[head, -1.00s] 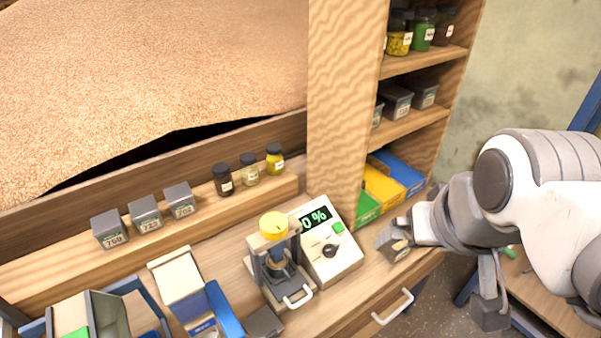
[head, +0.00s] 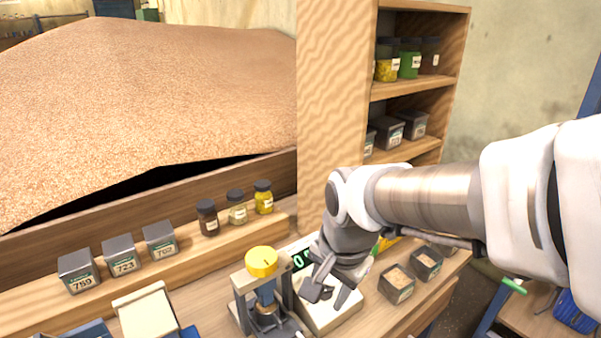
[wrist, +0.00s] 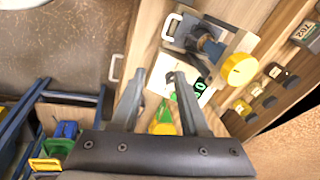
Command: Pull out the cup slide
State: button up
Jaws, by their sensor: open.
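The tester (head: 241,300) with a yellow knob (head: 262,262) stands on the bench at the bottom of the head view. Its slide handle is below the picture edge there. In the wrist view the tester (wrist: 222,45) is at the top, with the white looped handle (wrist: 170,27) of the cup slide at its left end. My gripper (head: 331,296) is open and empty, above the meter to the right of the tester. In the wrist view my gripper (wrist: 158,82) has its fingers apart, pointing toward the meter, away from the handle. The cup itself is not clear.
The white meter (head: 330,318) with a green display is partly covered by my gripper. Several labelled tins (head: 123,253) and jars (head: 237,207) line the ledge behind. Open grain boxes (head: 397,284) stand at right. A drawer handle (wrist: 115,68) shows in the wrist view.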

jog(key=w+a+f+m+b, duration=0.1)
jog(key=a+f, duration=0.1)
jog(key=f, duration=0.6)
jog(key=w+a+f+m+b, duration=0.1)
jog(key=a+f+b, duration=0.1)
jog(key=f, duration=0.6)
jog(key=w+a+f+g+b, duration=0.1)
jog(key=a+f+b, duration=0.1)
jog(key=f, duration=0.6)
jog(key=shift+w+m, duration=0.4)
grip_shut()
